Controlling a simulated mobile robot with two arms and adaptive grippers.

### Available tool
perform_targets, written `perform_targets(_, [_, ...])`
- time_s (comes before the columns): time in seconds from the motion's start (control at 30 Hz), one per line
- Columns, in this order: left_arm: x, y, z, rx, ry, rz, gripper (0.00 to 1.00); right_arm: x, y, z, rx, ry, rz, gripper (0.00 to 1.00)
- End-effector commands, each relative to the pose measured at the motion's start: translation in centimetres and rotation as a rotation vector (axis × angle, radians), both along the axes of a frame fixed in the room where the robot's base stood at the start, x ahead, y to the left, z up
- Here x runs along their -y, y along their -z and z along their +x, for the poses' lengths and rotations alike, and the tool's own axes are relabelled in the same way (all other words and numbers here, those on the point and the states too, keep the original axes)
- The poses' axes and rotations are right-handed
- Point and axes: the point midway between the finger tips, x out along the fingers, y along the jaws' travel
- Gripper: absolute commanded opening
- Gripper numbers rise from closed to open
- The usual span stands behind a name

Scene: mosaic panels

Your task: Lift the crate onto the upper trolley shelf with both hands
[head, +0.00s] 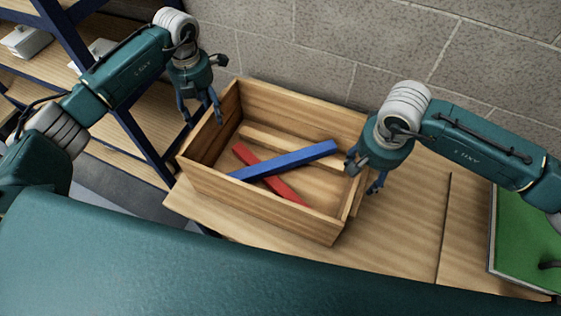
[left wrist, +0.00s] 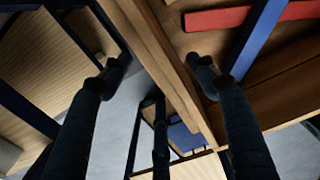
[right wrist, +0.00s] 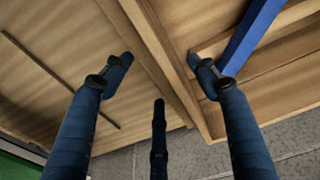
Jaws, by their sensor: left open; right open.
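The wooden crate (head: 262,208) sits on a wooden surface (head: 400,240) against the block wall. A blue bar (head: 300,157) lies across a red bar (head: 287,190) inside it. My left gripper (head: 199,107) is open at the crate's left wall. In the left wrist view, that wall (left wrist: 168,60) runs between its fingers, one over the inside. My right gripper (head: 363,178) is open at the crate's right wall. In the right wrist view, that wall (right wrist: 160,45) runs between its fingers. I cannot tell whether any finger touches the wood.
A blue-framed unit with wooden shelves (head: 150,120) stands left of the crate; I cannot tell if it is the trolley. White boxes (head: 25,42) sit on it. A green panel (head: 525,235) lies at the far right. The surface right of the crate is clear.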

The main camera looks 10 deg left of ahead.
Motion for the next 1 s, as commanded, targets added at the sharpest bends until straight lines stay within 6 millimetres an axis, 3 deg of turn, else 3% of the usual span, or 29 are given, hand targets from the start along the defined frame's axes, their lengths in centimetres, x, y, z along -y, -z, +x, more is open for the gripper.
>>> perform_targets(0.1, [0.0,0.0,0.0,0.000,0.000,0.000,0.59,0.0,0.0,0.0,0.000,0.000,0.000,0.59])
perform_targets(0.4, [0.0,0.0,0.0,0.000,0.000,0.000,0.00,0.0,0.0,0.0,-0.001,0.001,0.000,0.00])
perform_targets(1.0, [0.0,-1.3,0.2,0.005,-0.001,-0.001,0.00,0.0,-1.3,0.1,0.004,0.001,0.001,0.00])
